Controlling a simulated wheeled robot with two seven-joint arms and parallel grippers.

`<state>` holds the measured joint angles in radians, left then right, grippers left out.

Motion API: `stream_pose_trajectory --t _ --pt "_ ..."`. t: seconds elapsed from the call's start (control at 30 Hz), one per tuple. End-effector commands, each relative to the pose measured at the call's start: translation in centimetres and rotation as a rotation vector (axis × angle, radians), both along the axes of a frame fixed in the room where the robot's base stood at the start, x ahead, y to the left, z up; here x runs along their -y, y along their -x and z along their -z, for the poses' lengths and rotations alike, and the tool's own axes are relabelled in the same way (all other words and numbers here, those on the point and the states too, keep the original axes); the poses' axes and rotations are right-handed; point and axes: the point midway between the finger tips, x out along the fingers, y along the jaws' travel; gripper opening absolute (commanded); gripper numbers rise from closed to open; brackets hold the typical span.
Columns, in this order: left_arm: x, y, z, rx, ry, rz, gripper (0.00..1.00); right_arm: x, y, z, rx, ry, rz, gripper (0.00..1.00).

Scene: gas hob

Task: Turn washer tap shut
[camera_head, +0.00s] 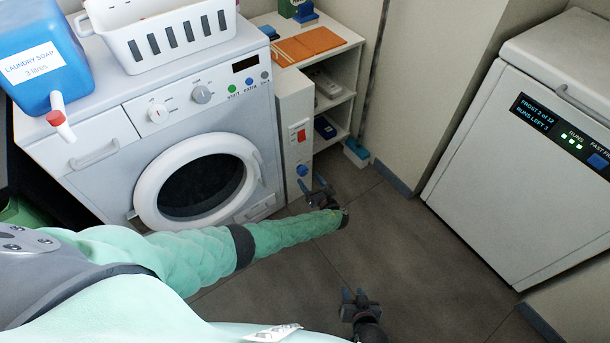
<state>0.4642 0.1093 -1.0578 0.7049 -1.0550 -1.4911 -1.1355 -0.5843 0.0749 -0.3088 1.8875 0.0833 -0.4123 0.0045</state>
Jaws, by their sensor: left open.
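A blue round tap (302,170) sits low on the narrow white panel to the right of the washer (90,120). It looks like the washer tap, but its exact setting is too small to read. My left gripper (320,190) is open and empty, just below and to the right of the blue tap, and appears apart from it. My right gripper (355,295) is low in the picture over the floor, with its fingers apart and nothing between them.
A red switch (301,135) is above the tap on the panel. A white shelf unit (345,62) stands behind it. A blue laundry soap jug (40,55) and a white basket (165,40) are on the washer. A white freezer (510,150) stands at right. The floor (410,245) between is clear.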

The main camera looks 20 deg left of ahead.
Motion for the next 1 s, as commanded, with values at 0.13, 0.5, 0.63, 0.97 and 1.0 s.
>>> stream_pose_trajectory --t 0.13,0.5,0.63,0.97,1.0 --pt "-1.2 -1.1 0.0 0.002 0.0 -0.002 0.64 -0.2 -1.7 -2.1 0.076 -0.015 0.007 0.36" --pt "-3.0 -2.6 0.0 0.002 0.0 -0.001 0.64 -0.5 -4.3 -5.9 0.206 -0.04 0.019 0.36" --pt "-3.2 -2.8 0.0 0.002 0.0 -0.001 0.64 -0.6 -4.6 -6.3 0.223 -0.043 0.021 0.36" --pt "-3.2 -2.8 0.0 0.001 0.001 -0.001 0.52 -0.6 -4.7 -6.5 0.226 -0.044 0.021 0.36" --pt "-3.2 -2.8 0.0 0.001 0.001 -0.001 0.44 -0.6 -4.7 -6.5 0.226 -0.044 0.021 0.36"
